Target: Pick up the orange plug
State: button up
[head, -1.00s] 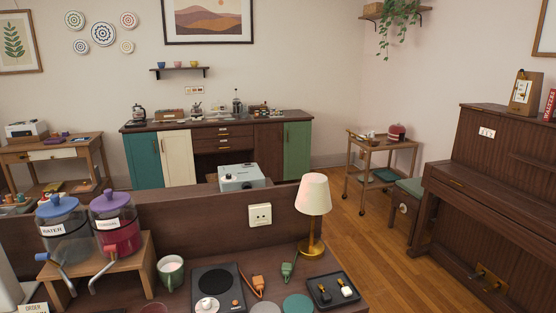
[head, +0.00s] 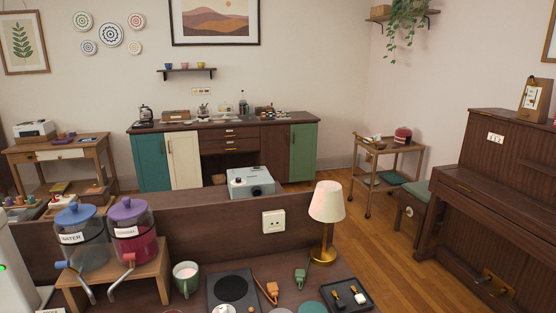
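The orange plug (head: 271,288) lies on the dark wooden counter in the head view, just right of a black hot plate (head: 234,291). An orange cord runs from it beside the hot plate. A green plug (head: 301,275) lies a little to its right, near the lamp's base. A white double wall socket (head: 273,221) sits on the raised wooden panel behind the plugs. My gripper is not in view.
A lamp (head: 326,203) with a brass base and a black tray (head: 345,295) stand to the right. A green mug (head: 186,276) and two drink dispensers on a wooden stand (head: 155,270) are left. Round coasters (head: 310,308) lie in front of the plugs.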

aim_at(272, 287)
jog(key=k, duration=0.25)
jog(key=i+j, duration=0.4)
jog(key=i+j+z, duration=0.1)
jog(key=i+j, duration=0.3)
jog(key=j, duration=0.2)
